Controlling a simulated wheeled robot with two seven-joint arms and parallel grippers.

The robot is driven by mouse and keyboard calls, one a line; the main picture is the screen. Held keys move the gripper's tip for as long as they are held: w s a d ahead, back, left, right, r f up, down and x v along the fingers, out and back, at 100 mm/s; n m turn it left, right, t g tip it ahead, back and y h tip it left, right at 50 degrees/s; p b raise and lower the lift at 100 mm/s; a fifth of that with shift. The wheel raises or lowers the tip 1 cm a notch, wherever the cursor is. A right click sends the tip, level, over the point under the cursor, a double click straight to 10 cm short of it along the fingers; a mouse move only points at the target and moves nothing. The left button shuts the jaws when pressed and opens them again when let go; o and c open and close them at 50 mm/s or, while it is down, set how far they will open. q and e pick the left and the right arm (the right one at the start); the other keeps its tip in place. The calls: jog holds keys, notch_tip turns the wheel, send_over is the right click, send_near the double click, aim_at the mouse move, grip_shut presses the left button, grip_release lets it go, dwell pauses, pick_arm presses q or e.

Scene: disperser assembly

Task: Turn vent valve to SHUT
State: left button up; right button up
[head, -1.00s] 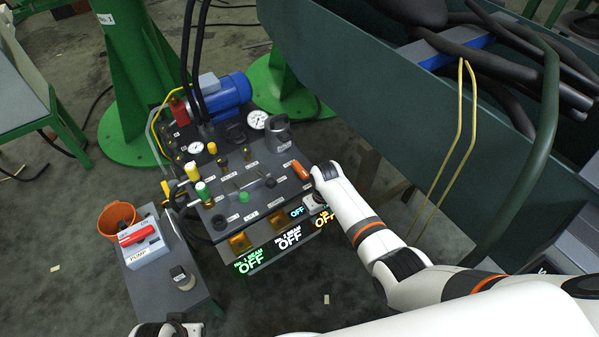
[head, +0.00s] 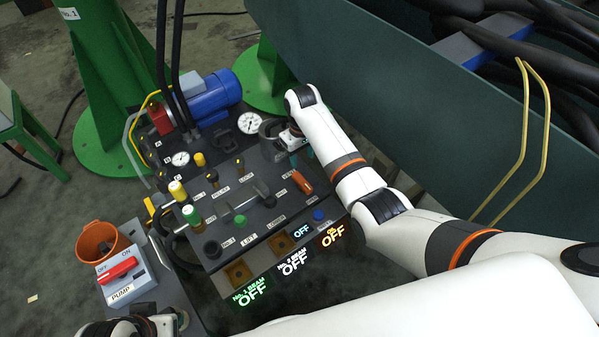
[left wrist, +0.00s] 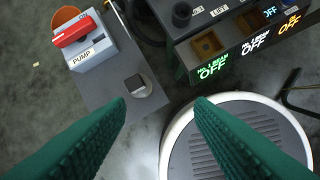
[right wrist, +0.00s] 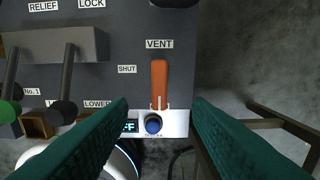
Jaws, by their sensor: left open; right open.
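The vent valve has an orange lever (head: 302,182) at the right side of the control panel. In the right wrist view the lever (right wrist: 159,82) points straight down from the VENT label (right wrist: 159,44). The SHUT label (right wrist: 127,69) is left of it. My right gripper (right wrist: 160,106) is open and empty, its fingers on either side of the lever's line; whether they reach its height I cannot tell. In the head view it hangs over the panel beside the lever. My left gripper (left wrist: 160,101) is open and empty, over the side stand's edge.
The pump switch box (head: 124,275) with a red knob and an orange cup (head: 98,243) stand at the left. Other levers and knobs crowd the panel (head: 240,180) left of the vent lever. A green trough (head: 400,100) borders the right.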

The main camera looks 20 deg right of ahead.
aim_at(302, 180)
jog(key=f, duration=0.2)
jog(key=b, duration=0.1)
jog(key=shift+s+f, duration=0.25)
jog(key=shift+f, duration=0.15)
notch_tip(302, 180, down, 3)
jog(key=shift+r+b, duration=0.1)
jog(key=shift+b, duration=0.5)
notch_tip(302, 180, down, 5)
jog(key=shift+w+b, duration=0.1)
jog(key=shift+b, duration=1.1)
pick_arm(q)
jog(key=w+d+r+t+h, duration=0.1)
jog(key=w+d+r+t, duration=0.1)
jog(key=w+r+t, duration=0.2)
jog(key=w+d+r+t+h, duration=0.2)
jog(key=w+d+r+t, duration=0.1)
jog(key=w+t, duration=0.4)
jog(key=shift+w+d+r+m, duration=0.15)
jog(key=shift+w+r+m, duration=0.15)
jog(key=shift+w+r, duration=0.8)
pick_arm(e)
jog(key=shift+f, duration=0.3)
pick_arm(q)
jog(key=shift+w+f, duration=0.25)
jog(key=shift+f, duration=0.1)
